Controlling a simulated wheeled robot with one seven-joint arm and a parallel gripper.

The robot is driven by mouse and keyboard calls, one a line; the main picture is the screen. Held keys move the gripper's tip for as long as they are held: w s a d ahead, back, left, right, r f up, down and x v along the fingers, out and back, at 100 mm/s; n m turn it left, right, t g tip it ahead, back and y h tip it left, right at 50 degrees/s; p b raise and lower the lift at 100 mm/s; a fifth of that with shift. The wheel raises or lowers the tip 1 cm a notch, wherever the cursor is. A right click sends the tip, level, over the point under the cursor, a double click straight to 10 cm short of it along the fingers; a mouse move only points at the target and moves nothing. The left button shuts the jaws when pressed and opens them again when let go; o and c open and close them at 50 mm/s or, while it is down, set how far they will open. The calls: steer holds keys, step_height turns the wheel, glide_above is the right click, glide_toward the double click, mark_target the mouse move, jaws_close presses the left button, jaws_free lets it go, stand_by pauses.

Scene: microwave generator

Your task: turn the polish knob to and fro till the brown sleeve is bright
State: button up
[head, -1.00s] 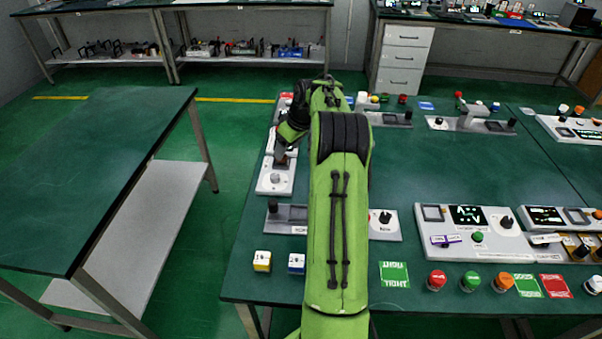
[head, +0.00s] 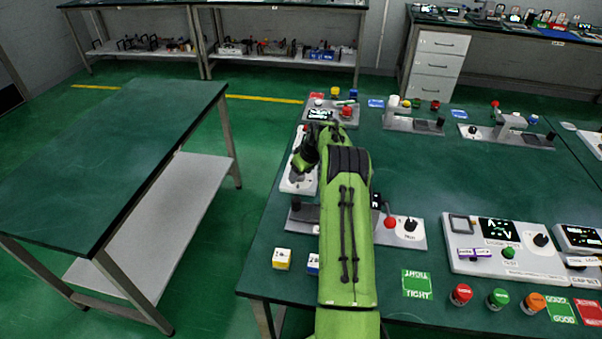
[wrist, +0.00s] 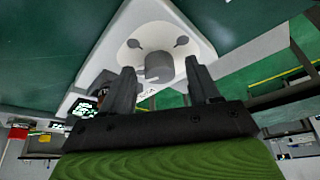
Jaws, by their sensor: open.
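In the wrist view a round grey knob (wrist: 158,66) stands on a white panel (wrist: 112,50), inside a pale disc with two dark marks. My gripper (wrist: 161,68) is open, with one finger on each side of the knob in this view. I cannot tell whether the fingers touch it. In the head view my gripper (head: 300,165) is over the white panel (head: 298,186) at the table's left edge and hides part of it. A small brownish patch (wrist: 102,92) shows beside the left finger, but I cannot tell whether it is the sleeve.
The green workbench (head: 420,150) carries several devices. A panel with a red button (head: 389,222) lies right of my arm. Two small boxes, one yellow and white (head: 282,259), stand near the front edge. Another table (head: 110,160) stands to the left across an open aisle.

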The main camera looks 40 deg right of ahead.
steer(key=shift+c, duration=0.2)
steer(key=c, duration=1)
steer(key=m+h+b, duration=0.1)
steer(key=m, duration=0.2)
steer(key=shift+a, duration=0.15)
steer(key=m+g+h, duration=0.1)
steer(key=m, duration=0.2)
steer(key=shift+m+b, duration=0.3)
steer(key=m+h, duration=0.1)
steer(key=m, duration=0.2)
steer(key=m+g, duration=0.1)
steer(key=m, duration=0.1)
steer(key=shift+w+a+m+h+p, duration=0.15)
steer(key=shift+m+h+p, duration=0.2)
steer(key=shift+m+h, duration=0.05)
steer(key=shift+m+g, duration=0.3)
